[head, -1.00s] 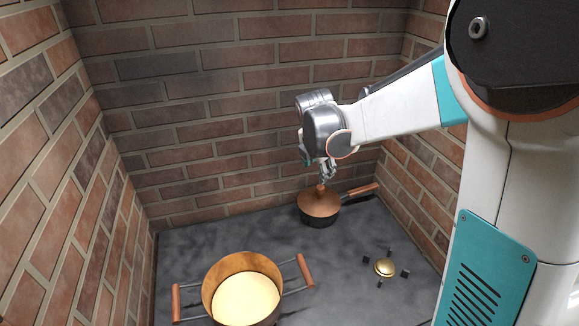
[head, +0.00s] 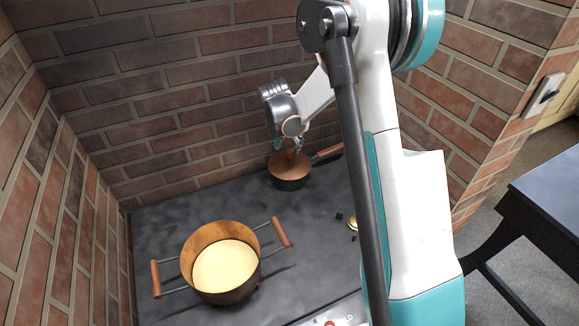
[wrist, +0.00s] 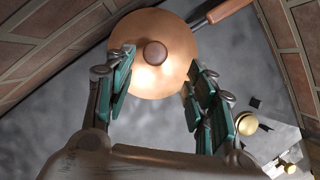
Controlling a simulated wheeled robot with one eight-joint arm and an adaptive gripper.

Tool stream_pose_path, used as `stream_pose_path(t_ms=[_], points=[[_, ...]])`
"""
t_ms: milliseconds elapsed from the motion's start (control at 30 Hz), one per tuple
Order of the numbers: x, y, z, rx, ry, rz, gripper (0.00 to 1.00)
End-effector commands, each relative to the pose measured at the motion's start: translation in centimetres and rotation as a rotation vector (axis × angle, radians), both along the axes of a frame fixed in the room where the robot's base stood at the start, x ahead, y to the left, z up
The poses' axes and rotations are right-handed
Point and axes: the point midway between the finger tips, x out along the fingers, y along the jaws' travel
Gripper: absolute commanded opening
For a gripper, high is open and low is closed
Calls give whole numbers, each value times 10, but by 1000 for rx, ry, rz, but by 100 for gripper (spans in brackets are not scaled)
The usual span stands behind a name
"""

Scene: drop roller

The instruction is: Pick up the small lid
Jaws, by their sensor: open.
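The small lid (head: 291,164) is copper-coloured and round with a brown knob, and it sits on a small dark saucepan (head: 291,182) at the back of the stone surface. In the wrist view the lid (wrist: 150,75) shows from above, its knob (wrist: 155,53) between and a little beyond the fingertips. My gripper (head: 297,147) is above the lid in the head view, with the arm reaching in from the right. In the wrist view my gripper (wrist: 160,72) is open, with one finger on each side of the lid, and holds nothing.
The saucepan's handle (head: 328,153) points right towards the brick wall (head: 180,90). A larger two-handled pot (head: 222,245) stands front left. A brass burner piece (wrist: 246,122) is to the right. A dark table (head: 550,195) stands outside the alcove. Bare stone lies between the pots.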

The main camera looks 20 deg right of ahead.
Motion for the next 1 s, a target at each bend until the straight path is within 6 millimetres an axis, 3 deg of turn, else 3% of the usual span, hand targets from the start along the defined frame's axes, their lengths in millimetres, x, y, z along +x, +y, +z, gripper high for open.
stream_pose_path(t_ms=[267,533,800,867,1000], points=[[7,-3,-15,0,0,-1,50],[22,-11,-49,1,-1,-2,50],[23,-12,-52,1,-1,-2,50],[23,-12,-51,1,-1,-1,39],[23,-12,-52,1,-1,-1,7]])
